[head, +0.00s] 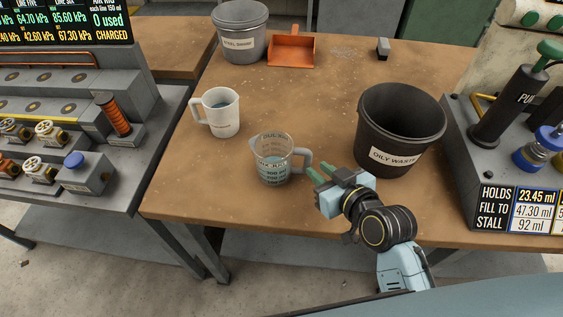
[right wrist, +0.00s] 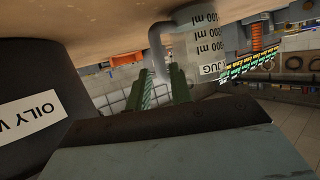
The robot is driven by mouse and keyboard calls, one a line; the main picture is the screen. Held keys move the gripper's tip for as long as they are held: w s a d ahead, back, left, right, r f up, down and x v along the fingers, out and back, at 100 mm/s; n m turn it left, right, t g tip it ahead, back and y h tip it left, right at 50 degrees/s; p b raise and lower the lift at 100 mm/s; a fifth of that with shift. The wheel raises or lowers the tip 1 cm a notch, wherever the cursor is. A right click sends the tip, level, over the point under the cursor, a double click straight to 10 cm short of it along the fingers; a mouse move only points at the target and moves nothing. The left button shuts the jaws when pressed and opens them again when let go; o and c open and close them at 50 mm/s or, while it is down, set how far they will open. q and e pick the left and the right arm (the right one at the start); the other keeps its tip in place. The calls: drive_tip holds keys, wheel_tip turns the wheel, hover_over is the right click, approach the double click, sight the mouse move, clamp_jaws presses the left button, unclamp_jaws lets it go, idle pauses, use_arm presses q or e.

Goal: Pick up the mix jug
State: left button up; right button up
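The mix jug (head: 272,162) is a clear measuring jug with printed markings and some bluish liquid. It stands upright on the brown table, its handle (head: 303,160) toward the right. In the right wrist view the jug (right wrist: 207,40) appears upside down, with its grey handle (right wrist: 157,42) just ahead of the fingertips. My right gripper (head: 318,174) has green fingers and is close to the handle, at its right and near side. In the wrist view its fingers (right wrist: 161,74) are apart with nothing clearly held. Whether they touch the handle I cannot tell. My left gripper is not in view.
A black oily waste bin (head: 398,125) stands right of my gripper. A white mug (head: 221,112) stands behind left of the jug. A pump unit (head: 510,120) stands at right. The table's middle is clear.

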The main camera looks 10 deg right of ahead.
sight(310, 162)
drive_tip(key=b+x, duration=0.1)
drive_tip(key=x, duration=0.7)
drive_tip(key=shift+w, duration=0.1)
drive_tip(key=shift+r, duration=0.1)
clamp_jaws()
